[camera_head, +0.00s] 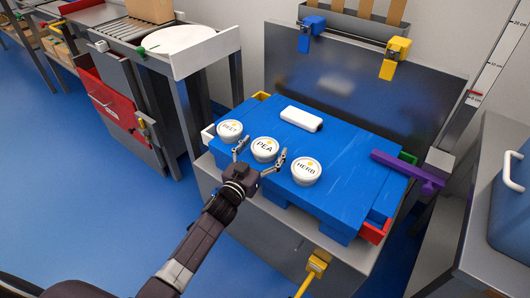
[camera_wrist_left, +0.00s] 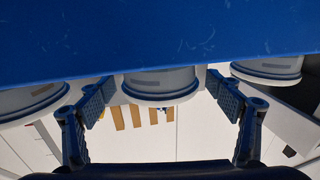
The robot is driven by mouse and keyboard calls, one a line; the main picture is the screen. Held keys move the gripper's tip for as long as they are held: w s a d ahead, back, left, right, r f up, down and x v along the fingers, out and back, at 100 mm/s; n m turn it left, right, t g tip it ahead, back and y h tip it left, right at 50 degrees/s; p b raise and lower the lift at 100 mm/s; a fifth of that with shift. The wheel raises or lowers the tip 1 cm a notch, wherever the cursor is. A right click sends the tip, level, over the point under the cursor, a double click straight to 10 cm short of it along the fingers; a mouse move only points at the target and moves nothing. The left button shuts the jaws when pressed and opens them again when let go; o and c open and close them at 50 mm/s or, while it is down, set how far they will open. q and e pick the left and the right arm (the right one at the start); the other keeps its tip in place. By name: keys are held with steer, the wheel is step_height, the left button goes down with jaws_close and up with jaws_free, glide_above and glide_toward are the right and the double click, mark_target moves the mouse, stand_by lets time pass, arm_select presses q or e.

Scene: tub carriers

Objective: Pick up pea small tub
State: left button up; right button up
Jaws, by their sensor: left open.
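The pea tub (camera_head: 264,149) is a small round white tub with a lid marked PEA, upright on the blue carrier (camera_head: 340,150) between two other tubs. My left gripper (camera_head: 260,158) is open, with one finger on either side of the pea tub. In the left wrist view, which looks upside down, the middle tub (camera_wrist_left: 160,84) sits between the spread fingers of the left gripper (camera_wrist_left: 160,92). Whether the pads touch it is hard to tell. My right gripper is not in view.
The beet tub (camera_head: 230,131) stands close on the left and the herb tub (camera_head: 306,171) on the right. A white block (camera_head: 301,119) lies behind. A purple bar (camera_head: 407,171) lies at the carrier's right side. A grey panel (camera_head: 350,85) rises behind the carrier.

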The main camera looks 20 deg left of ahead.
arm_select(q)
steer(key=c, duration=1.4)
steer(key=shift+r, duration=0.1)
